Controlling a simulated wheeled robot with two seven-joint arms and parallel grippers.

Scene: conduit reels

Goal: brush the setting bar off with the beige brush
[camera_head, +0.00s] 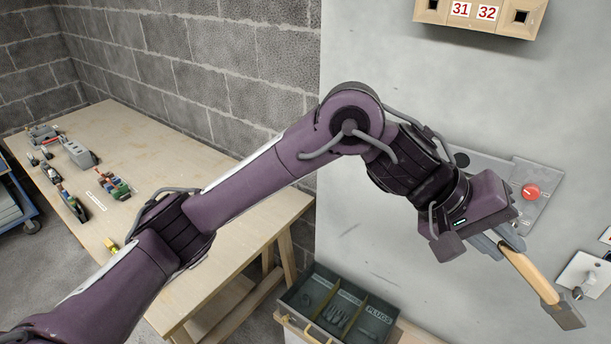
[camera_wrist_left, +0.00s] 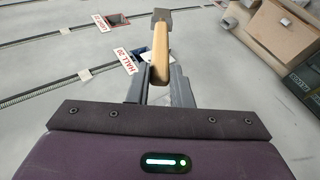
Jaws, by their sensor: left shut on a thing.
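My left gripper (camera_head: 502,240) is shut on the beige brush (camera_head: 530,272). The brush's beige handle runs down and right from the fingers to a grey block-shaped head. In the left wrist view, the brush (camera_wrist_left: 160,52) points away from the fingers (camera_wrist_left: 160,82), its grey head at the top; bristles cannot be made out. The brush is in front of the pale grey wall panel. I cannot pick out the setting bar for certain in either view. My right gripper is not in view.
A grey plate with a red knob (camera_head: 530,192) is on the panel, close beyond the gripper. A divided bin (camera_head: 298,290) stands below. A wooden table (camera_head: 150,150) with small parts is at left. The wrist view shows thin conduits, a "HALL 20" label (camera_wrist_left: 125,58) and a cardboard box (camera_wrist_left: 280,28).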

